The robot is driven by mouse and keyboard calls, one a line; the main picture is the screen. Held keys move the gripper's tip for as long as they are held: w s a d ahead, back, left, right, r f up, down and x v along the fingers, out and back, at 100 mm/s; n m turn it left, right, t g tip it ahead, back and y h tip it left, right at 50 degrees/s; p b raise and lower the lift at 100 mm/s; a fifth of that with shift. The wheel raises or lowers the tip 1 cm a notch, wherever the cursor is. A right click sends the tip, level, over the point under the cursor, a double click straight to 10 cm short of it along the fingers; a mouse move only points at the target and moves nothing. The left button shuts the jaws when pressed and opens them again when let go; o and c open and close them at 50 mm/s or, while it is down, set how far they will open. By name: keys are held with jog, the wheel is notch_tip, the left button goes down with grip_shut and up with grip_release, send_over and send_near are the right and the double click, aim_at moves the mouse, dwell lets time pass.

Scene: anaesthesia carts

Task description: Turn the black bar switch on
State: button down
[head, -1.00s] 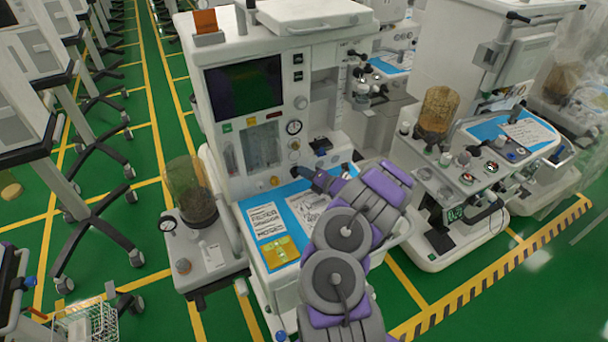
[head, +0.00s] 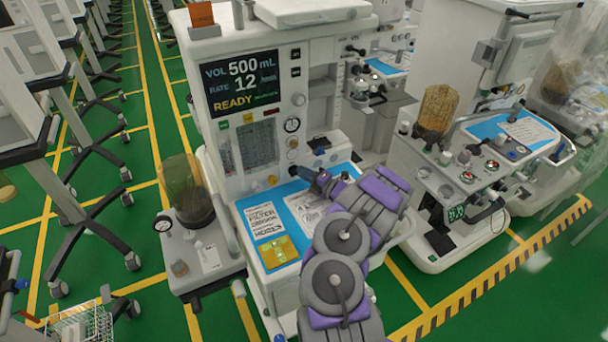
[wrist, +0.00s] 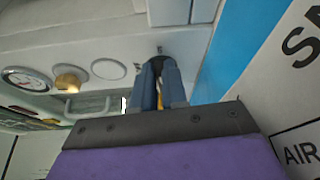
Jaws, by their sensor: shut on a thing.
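My gripper (head: 304,173) reaches the front panel of the white anaesthesia cart (head: 218,60), just above the blue work surface. In the wrist view its two blue-grey fingers (wrist: 158,84) are close together, with their tips at the panel. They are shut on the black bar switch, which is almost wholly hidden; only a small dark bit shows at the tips. The cart's screen (head: 241,83) is lit and reads VOL 500 mL, RATE 12 and READY.
A round gauge (wrist: 28,80) and a brass-coloured knob (wrist: 70,80) sit on the panel near the fingers. Printed sheets and a yellow packet (head: 279,252) lie on the blue surface. A second cart (head: 440,190) stands to the right.

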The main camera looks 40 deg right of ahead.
jog(key=shift+s+d+f, duration=0.1)
jog(key=shift+d+f, duration=0.05)
jog(key=c, duration=1.2)
grip_release()
jog(key=shift+d, duration=0.2)
jog(key=shift+o, duration=0.2)
jog(key=shift+a, duration=0.1)
jog(key=shift+s, duration=0.2)
jog(key=s+p, duration=0.1)
jog(key=s, duration=0.2)
jog(key=s+d+p, duration=0.1)
jog(key=s, duration=0.2)
jog(key=s+d, duration=0.1)
jog(key=s, duration=0.3)
jog(key=shift+r+p, duration=0.2)
jog(key=shift+p, duration=0.2)
jog(key=shift+s, duration=0.65)
jog(key=shift+w, duration=0.1)
